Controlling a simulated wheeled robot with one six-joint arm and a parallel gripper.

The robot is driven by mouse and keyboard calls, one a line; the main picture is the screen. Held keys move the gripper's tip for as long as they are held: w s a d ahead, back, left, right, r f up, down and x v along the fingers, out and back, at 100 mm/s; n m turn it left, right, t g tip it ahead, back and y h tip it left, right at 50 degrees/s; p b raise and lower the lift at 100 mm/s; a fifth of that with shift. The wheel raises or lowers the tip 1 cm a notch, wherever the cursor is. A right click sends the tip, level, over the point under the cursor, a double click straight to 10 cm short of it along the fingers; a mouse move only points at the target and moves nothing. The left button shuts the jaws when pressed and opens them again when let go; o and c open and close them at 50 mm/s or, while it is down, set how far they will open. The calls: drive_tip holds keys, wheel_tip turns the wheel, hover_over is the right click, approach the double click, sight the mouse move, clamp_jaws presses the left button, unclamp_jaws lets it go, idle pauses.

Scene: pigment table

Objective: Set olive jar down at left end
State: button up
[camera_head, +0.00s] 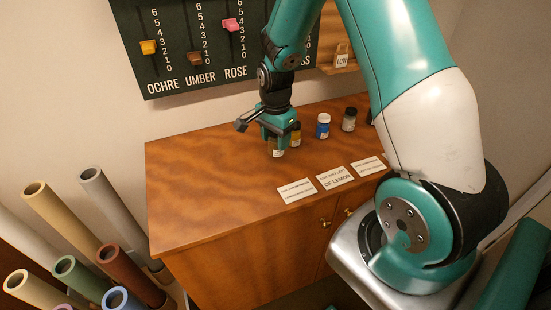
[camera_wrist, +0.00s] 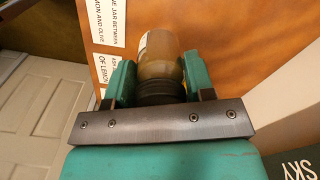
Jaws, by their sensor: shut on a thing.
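The olive jar (camera_wrist: 160,56), brownish-olive with a dark ridged lid and a pale label edge, is between the two green fingers of my gripper (camera_wrist: 160,80) in the wrist view. The fingers are shut on it around the lid end. In the head view my gripper (camera_head: 277,139) points down over the wooden cabinet top (camera_head: 215,165), and the lower part of the jar (camera_head: 278,153) shows beneath the fingers. It is at the left end of the row of jars. I cannot tell whether its base touches the top.
A yellow-labelled jar (camera_head: 296,134) stands close to the right of my gripper. A blue-labelled jar (camera_head: 323,126) and a dark-lidded jar (camera_head: 349,120) stand farther right. Printed cards (camera_head: 297,190) lie along the front. The cabinet top left of my gripper is clear. Upright tubes (camera_head: 62,212) stand left.

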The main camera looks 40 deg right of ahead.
wheel_tip(320, 180, down, 8)
drive_tip(key=shift+f+p, duration=0.15)
drive_tip(key=shift+p, duration=0.35)
drive_tip(key=shift+f, duration=0.1)
drive_tip(key=o, duration=1)
drive_tip(key=shift+c, duration=0.2)
